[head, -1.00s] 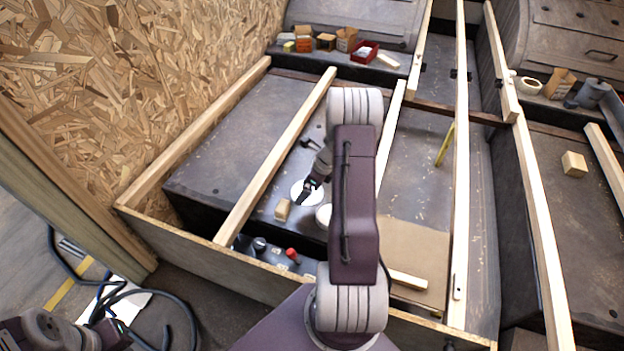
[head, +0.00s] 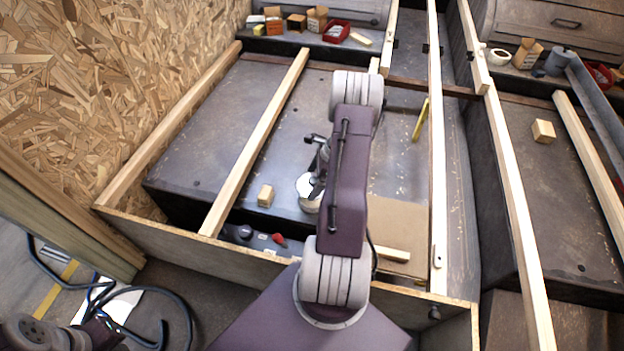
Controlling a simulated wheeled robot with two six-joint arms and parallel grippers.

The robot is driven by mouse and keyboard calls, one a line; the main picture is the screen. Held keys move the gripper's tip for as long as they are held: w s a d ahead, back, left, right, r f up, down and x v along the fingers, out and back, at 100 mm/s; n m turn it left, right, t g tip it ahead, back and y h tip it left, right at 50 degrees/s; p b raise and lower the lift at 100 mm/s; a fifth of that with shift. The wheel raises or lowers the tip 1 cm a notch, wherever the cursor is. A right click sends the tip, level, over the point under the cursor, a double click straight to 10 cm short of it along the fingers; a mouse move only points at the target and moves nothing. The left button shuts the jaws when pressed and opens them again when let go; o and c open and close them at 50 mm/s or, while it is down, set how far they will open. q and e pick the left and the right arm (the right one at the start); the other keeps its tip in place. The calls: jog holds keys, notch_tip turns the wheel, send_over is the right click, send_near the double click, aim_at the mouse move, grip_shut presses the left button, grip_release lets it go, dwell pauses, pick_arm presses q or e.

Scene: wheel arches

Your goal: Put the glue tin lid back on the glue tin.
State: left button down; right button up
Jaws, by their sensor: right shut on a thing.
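My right gripper (head: 314,187) is shut on the white round glue tin lid (head: 304,183), in the middle of the head view. The glue tin (head: 309,207) is a pale round tin standing on the dark panel. The lid overlaps the top of the tin in this view; I cannot tell whether it touches the rim or is just above it. My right arm hides the area right of the tin. My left gripper (head: 108,326) is low at the bottom left, far from the tin, dark and too unclear to read its jaws.
A small wooden block (head: 265,195) sits left of the tin. A long wooden batten (head: 256,142) runs beyond it. A red-topped item (head: 279,239) lies in the dark gap in front. A cardboard sheet (head: 397,225) and yellow tool (head: 420,120) are to the right.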

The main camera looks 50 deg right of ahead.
notch_tip(320, 180, down, 5)
jog(key=b, duration=0.5)
jog(key=shift+f, duration=0.35)
jog(key=shift+p, duration=0.4)
jog(key=o, duration=1)
jog(key=p+v, duration=0.4)
jog(key=v, duration=0.4)
jog(key=shift+p, duration=0.3)
jog(key=shift+s+d+r, duration=0.2)
jog(key=shift+r, duration=0.3)
